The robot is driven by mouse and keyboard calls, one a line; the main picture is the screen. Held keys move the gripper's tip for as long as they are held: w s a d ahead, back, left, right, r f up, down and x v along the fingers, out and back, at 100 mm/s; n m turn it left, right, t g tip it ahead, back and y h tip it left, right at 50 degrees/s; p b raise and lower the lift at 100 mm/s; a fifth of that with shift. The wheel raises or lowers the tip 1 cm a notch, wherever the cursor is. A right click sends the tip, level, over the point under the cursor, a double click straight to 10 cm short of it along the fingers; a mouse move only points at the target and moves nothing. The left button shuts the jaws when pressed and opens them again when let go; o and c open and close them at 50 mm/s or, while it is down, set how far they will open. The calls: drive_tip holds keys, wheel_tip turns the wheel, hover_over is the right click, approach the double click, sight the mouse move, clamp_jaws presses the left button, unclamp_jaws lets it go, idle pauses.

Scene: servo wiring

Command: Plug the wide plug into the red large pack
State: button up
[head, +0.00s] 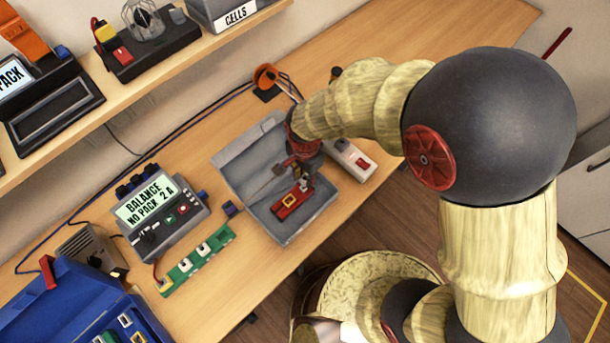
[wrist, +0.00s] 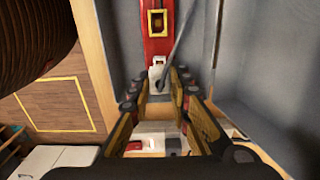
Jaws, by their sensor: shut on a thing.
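The red large pack (head: 291,199) lies in the open grey case (head: 309,220); a yellow frame surrounds a dark socket on its face. In the wrist view the red pack (wrist: 158,48) runs up from between my fingertips, its yellow-framed socket (wrist: 157,23) beyond them. My gripper (head: 303,182) is low over the case, and in the wrist view my gripper (wrist: 160,84) is shut on a small pale plug (wrist: 158,70), seemingly the wide plug. A grey lead rises from it. The plug is apart from the yellow-framed socket in the picture; its height above the pack is unclear.
The case's walls and raised lid (head: 243,143) stand close around my gripper. A white box (head: 350,158) is right of the case. The balance charger (head: 160,208) and a green strip (head: 197,259) stand left. A blue case (head: 75,290) sits at lower left, below a loaded shelf (head: 185,62).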

sight(305, 178)
drive_tip(key=shift+f+b, duration=0.8)
drive_tip(key=shift+f, duration=0.6)
drive_tip(key=o, duration=1)
wheel_tip(305, 178, up, 12)
drive_tip(key=shift+r, duration=0.1)
idle(0.4)
idle(0.5)
